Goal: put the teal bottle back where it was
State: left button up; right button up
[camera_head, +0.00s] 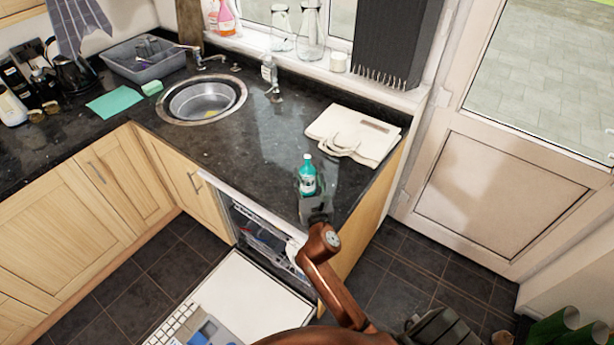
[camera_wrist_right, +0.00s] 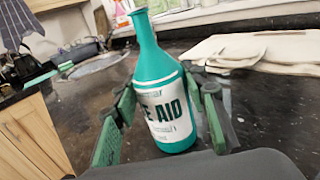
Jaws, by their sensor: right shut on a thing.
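The teal bottle (camera_head: 307,179) with a white label is upright over the right part of the dark granite counter (camera_head: 240,150). My right gripper (camera_head: 312,198) is shut on it from the near side. In the right wrist view, the teal bottle (camera_wrist_right: 168,100) stands slightly tilted between the green-padded fingers of my right gripper (camera_wrist_right: 163,118), with the label facing the camera. I cannot tell whether its base touches the counter. My left gripper is not in view.
A folded cream cloth bag (camera_head: 352,135) lies just behind the bottle to the right. An open dishwasher (camera_head: 245,285) is below the counter's front edge. Counter left of the bottle is clear.

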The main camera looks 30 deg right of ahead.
jog(key=shift+r, duration=0.15)
jog(key=shift+f, duration=0.2)
jog(key=o, duration=1.4)
jog(key=shift+r, duration=0.15)
jog(key=v, duration=1.2)
jog(key=shift+p, duration=0.3)
